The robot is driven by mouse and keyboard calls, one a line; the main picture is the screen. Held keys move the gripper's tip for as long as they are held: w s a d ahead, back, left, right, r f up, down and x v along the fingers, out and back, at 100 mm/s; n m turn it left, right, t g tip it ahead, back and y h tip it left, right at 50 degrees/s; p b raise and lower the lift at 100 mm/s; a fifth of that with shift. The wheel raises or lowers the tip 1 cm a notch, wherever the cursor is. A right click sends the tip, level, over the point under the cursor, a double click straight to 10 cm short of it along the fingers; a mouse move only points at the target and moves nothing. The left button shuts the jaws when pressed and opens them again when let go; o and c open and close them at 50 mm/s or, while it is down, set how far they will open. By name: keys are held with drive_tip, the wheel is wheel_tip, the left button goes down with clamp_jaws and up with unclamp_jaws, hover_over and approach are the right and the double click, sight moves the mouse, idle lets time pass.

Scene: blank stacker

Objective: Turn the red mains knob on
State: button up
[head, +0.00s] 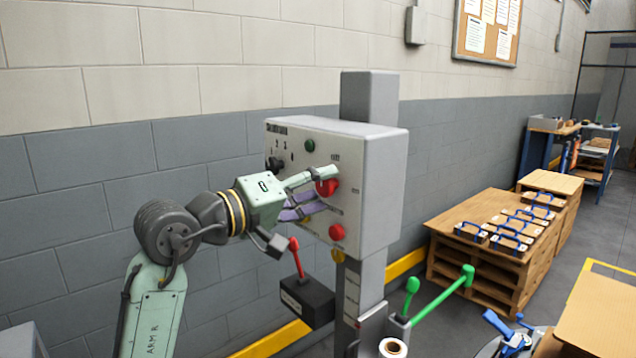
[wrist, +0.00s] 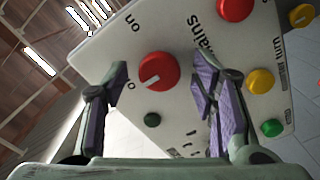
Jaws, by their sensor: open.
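The red mains knob (head: 327,188) sits on the front of the grey control box (head: 385,190). In the wrist view the round knob (wrist: 158,70) carries a white pointer mark, aimed lower left toward a label beginning with "o", partly covered by a finger. An "on" label lies above and left of it. My gripper (head: 322,192) is open at the panel, one finger above the knob and one below in the head view. In the wrist view my gripper (wrist: 161,78) has a finger on each side of the knob, with gaps visible; contact is not evident.
Another red control (head: 336,232) sits below the knob, with a yellow one (head: 338,256) lower. A green lamp (head: 310,146) is above left. A red-handled lever (head: 296,258) on a black box and a green lever (head: 440,295) stand below. Pallets (head: 480,265) are at right.

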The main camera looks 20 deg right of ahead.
drive_tip(key=shift+w+d, duration=0.1)
drive_tip(key=shift+d, duration=0.2)
drive_tip(key=shift+c, duration=0.5)
drive_tip(key=c, duration=1.1)
